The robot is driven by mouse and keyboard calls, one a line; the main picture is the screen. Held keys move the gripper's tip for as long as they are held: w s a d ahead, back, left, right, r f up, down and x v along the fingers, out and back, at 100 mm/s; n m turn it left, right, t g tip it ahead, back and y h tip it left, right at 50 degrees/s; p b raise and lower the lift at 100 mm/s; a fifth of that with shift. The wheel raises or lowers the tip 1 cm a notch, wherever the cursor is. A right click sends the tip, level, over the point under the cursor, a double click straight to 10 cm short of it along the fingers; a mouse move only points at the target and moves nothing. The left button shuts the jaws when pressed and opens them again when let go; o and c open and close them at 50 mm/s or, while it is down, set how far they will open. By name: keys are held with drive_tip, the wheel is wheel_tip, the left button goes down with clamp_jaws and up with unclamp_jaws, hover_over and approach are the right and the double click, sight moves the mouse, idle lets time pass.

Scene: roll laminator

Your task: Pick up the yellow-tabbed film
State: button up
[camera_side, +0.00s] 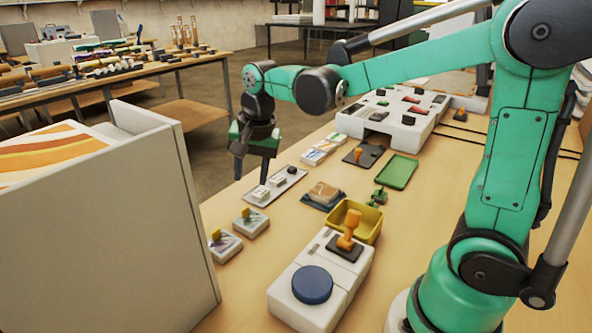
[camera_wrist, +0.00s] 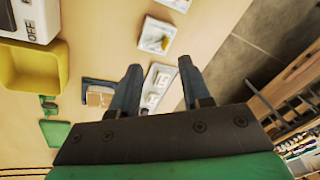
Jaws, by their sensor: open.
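Two small white blocks with patterned tops and yellow tabs stand near the table's left edge in the side view. The farther yellow-tabbed piece (camera_side: 251,226) also shows in the wrist view (camera_wrist: 155,37), ahead of the fingertips. The nearer yellow-tabbed piece (camera_side: 224,248) is partly cut off at the top of the wrist view (camera_wrist: 176,4). I cannot tell which is the film meant. My gripper (camera_side: 251,173) is open and empty, pointing down at the table's left edge, behind both pieces. Its two fingers (camera_wrist: 160,68) are wide apart in the wrist view.
A grey tray (camera_side: 285,177) with small white pieces lies close to my gripper. A yellow bin (camera_side: 368,226), a white unit with a blue knob (camera_side: 335,310) and an orange lever (camera_side: 349,230), and a green tray (camera_side: 397,172) stand to the right. A large grey box (camera_side: 150,230) stands at left.

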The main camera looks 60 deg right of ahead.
sight(246, 208)
drive_tip(key=w+f+m+g, duration=0.1)
drive_tip(key=m, duration=0.1)
drive_tip(key=w+d+f+m, duration=0.1)
drive_tip(key=w+f+m, duration=0.1)
drive_tip(key=w+f+m+g, duration=0.1)
drive_tip(key=f+m, duration=0.1)
drive_tip(key=shift+w+d+f+g, duration=0.25)
drive_tip(key=shift+d+g, duration=0.05)
drive_tip(key=shift+d, duration=0.1)
drive_tip(key=shift+m, duration=0.3)
wheel_tip(246, 208, down, 6)
drive_tip(key=shift+r, duration=0.15)
clamp_jaws()
